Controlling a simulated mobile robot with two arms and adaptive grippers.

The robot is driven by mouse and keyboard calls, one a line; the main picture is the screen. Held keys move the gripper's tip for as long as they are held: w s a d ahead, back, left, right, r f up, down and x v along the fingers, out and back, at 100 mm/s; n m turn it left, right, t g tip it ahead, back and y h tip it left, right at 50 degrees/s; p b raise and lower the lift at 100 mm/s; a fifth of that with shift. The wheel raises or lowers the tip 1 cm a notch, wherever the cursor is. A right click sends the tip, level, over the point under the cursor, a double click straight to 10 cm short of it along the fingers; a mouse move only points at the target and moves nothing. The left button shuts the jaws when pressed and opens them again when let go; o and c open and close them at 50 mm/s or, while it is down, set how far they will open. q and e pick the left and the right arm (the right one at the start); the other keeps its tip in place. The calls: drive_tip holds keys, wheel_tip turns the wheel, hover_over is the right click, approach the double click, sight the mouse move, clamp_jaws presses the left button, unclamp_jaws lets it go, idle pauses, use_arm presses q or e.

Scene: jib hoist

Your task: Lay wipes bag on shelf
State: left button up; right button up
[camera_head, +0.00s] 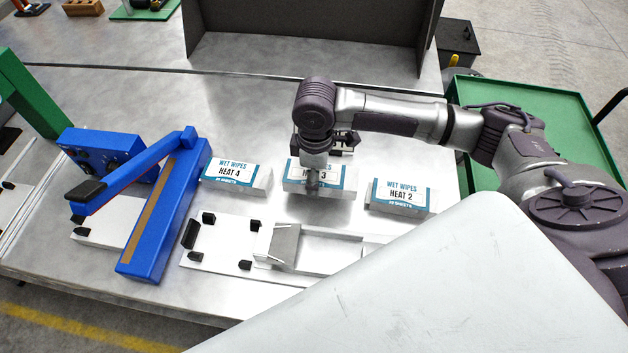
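My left gripper is out of view. A white plate with black blocks (219,245) lies in front of the bags; I cannot tell whether this is the shelf.
A blue sealer-like device (166,215) with a raised lever stands left of the bags. A grey metal chute or tray (322,250) sits beside the white plate. A dark grey panelled stand (310,45) is at the back. A green tray (535,120) is at right.

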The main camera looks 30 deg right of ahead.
drive_tip(key=shift+w+f, duration=0.15)
drive_tip(key=shift+w, duration=0.2)
drive_tip(key=shift+f, duration=0.2)
wheel_tip(320, 180, down, 3)
drive_tip(key=shift+f+p, duration=0.2)
drive_tip(key=shift+p, duration=0.2)
drive_tip(key=shift+f, duration=0.15)
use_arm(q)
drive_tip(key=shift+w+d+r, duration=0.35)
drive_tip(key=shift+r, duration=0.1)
use_arm(e)
drive_tip(key=shift+f, duration=0.15)
drive_tip(key=o, duration=1.2)
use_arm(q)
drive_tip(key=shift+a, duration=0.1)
